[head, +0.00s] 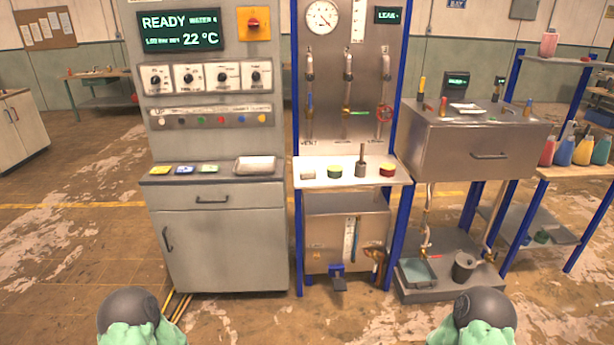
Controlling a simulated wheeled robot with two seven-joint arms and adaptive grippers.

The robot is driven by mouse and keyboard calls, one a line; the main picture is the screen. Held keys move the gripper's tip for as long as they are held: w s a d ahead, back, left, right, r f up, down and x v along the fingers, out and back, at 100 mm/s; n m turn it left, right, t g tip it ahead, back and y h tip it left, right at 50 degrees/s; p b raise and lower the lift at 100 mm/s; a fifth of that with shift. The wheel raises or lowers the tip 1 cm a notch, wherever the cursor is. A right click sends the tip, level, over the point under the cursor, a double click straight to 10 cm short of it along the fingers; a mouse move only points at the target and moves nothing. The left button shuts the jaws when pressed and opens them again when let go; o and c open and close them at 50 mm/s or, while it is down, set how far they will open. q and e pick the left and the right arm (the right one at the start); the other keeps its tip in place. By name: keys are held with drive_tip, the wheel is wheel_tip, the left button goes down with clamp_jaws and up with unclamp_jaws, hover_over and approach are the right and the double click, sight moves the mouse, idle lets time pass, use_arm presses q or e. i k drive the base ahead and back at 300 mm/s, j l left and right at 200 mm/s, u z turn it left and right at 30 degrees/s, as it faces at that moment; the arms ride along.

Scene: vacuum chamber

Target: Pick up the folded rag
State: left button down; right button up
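I cannot clearly make out the folded rag at this size. A small pale beige item (307,174) lies at the left end of the white shelf (345,181) on the middle stand; it may be a folded cloth or a shallow dish. A flat whitish item (466,107) on top of the steel chamber at right is also too small to identify. Neither gripper is in view. Only parts of my arms show at the bottom left and bottom right edges, well apart from the stands.
A grey control cabinet (218,240) stands left, with a pale tray (255,164) on its ledge. The steel chamber (474,149) is at right. A teal tray (417,272) and dark bucket (464,267) sit low. Colored bottles (583,150) stand far right. Floor ahead is open.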

sight(307, 174)
drive_tip(key=i+u, duration=0.15)
drive_tip(key=i, duration=0.45)
drive_tip(key=i+l+u, duration=0.15)
drive_tip(key=i, duration=0.45)
